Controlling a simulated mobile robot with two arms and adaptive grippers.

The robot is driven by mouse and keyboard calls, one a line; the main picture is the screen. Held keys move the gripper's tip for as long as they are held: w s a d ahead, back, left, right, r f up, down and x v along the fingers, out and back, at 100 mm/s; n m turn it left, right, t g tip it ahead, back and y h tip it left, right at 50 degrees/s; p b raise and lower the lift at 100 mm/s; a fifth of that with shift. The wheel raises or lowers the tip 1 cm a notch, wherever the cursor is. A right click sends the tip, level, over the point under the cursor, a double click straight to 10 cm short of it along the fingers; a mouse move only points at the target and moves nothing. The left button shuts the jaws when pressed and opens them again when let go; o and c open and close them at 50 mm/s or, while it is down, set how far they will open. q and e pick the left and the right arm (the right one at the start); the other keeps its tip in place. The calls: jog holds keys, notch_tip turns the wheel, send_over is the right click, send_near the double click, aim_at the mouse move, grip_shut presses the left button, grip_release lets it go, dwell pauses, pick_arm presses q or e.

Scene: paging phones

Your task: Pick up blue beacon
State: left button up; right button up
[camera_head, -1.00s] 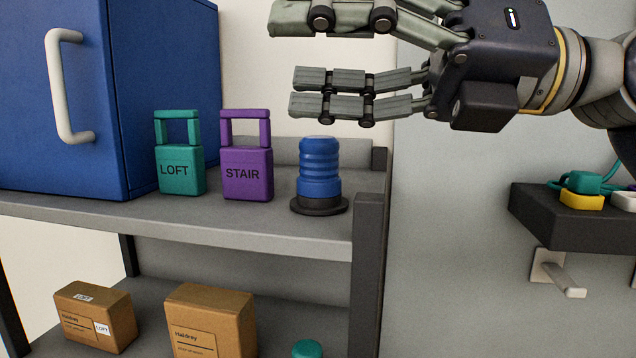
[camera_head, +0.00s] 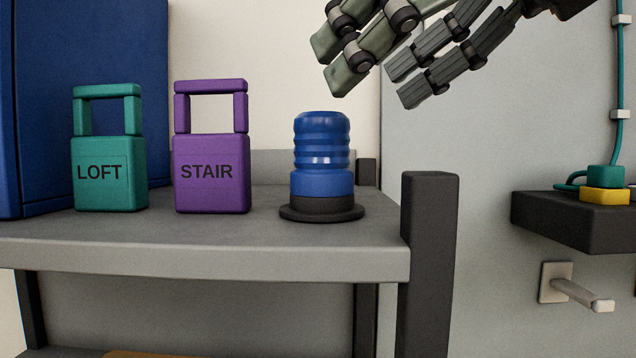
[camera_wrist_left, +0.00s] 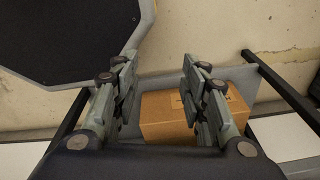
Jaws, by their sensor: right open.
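The blue beacon (camera_head: 321,155) stands upright on a dark round base near the right end of the grey shelf in the head view. My right gripper (camera_head: 372,75) is open and empty. It hangs above and to the right of the beacon, apart from it, with its fingers pointing down to the left. My left gripper (camera_wrist_left: 155,90) shows in the left wrist view with its two fingers apart. A cardboard box (camera_wrist_left: 190,115) shows beyond and between those fingers, and I see nothing held.
A purple STAIR padlock (camera_head: 211,172) and a teal LOFT padlock (camera_head: 108,172) stand left of the beacon. The dark shelf post (camera_head: 428,260) rises at the right front corner. A dark wall ledge (camera_head: 575,222) and a peg (camera_head: 580,293) are at the right.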

aim_at(322, 124)
jog(key=p+x, duration=0.1)
jog(key=x, duration=0.2)
jog(key=p+x, duration=0.1)
jog(key=x, duration=0.3)
jog(key=shift+f+p, duration=0.35)
jog(key=shift+w+a+f, duration=0.15)
jog(key=shift+w, duration=0.05)
jog(key=shift+w+a+f, duration=0.1)
jog(key=shift+w+f, duration=0.05)
jog(key=shift+a, duration=0.15)
jog(key=c, duration=0.9)
grip_shut()
pick_arm(q)
jog(key=s+r, duration=0.1)
jog(key=s+d+r, duration=0.1)
jog(key=shift+s+d+r, duration=0.1)
jog(key=shift+s+r, duration=0.1)
jog(key=shift+r, duration=0.15)
